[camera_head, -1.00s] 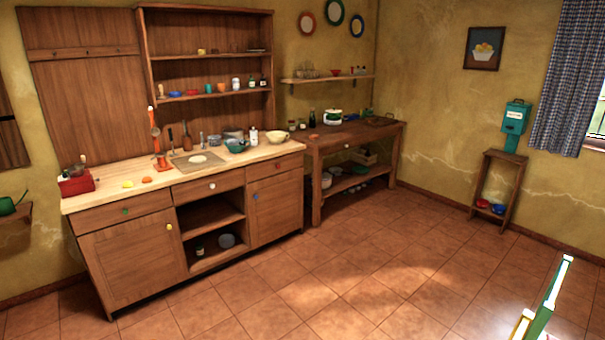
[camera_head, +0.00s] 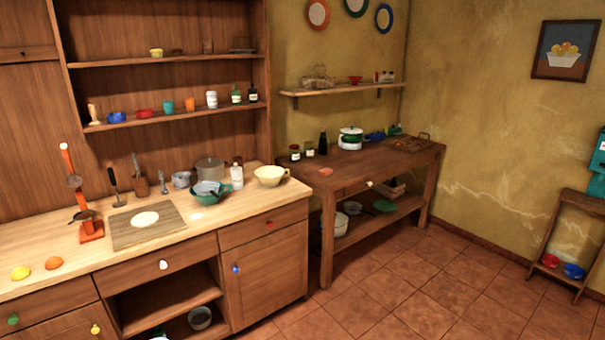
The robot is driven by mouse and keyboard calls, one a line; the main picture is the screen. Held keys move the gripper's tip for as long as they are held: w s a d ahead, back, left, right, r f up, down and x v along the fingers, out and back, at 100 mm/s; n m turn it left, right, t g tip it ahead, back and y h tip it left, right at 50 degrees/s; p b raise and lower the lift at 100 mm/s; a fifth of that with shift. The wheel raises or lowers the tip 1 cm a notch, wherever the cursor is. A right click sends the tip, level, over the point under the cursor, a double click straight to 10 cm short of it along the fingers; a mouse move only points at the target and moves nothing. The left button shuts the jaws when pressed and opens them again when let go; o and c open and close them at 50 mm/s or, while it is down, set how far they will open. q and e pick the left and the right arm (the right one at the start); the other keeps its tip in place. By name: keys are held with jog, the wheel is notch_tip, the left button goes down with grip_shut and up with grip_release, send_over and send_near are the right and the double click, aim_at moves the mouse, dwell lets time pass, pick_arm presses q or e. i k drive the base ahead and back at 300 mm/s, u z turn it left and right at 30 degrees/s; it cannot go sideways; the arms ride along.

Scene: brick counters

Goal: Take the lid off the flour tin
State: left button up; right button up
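I cannot make out with certainty which thing is the flour tin. A teal box (camera_head: 598,165) is cut off by the right edge, above a small wooden stand; an earlier frame shows it whole, with a pale label too small to read. A white and green lidded pot (camera_head: 350,139) stands on the dark side table. A grey lidded pot (camera_head: 209,170) stands at the back of the light counter. Neither of my grippers is in view.
The light counter (camera_head: 250,203) holds a board with dough (camera_head: 145,219), an orange stand (camera_head: 91,230), a teal bowl (camera_head: 208,193) and a cream bowl (camera_head: 270,176). The dark side table (camera_head: 335,180) stands to its right. The tiled floor (camera_head: 420,290) in front is clear.

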aim_at(236, 168)
jog(key=u, duration=0.1)
jog(key=i, duration=2.45)
jog(key=u, duration=0.15)
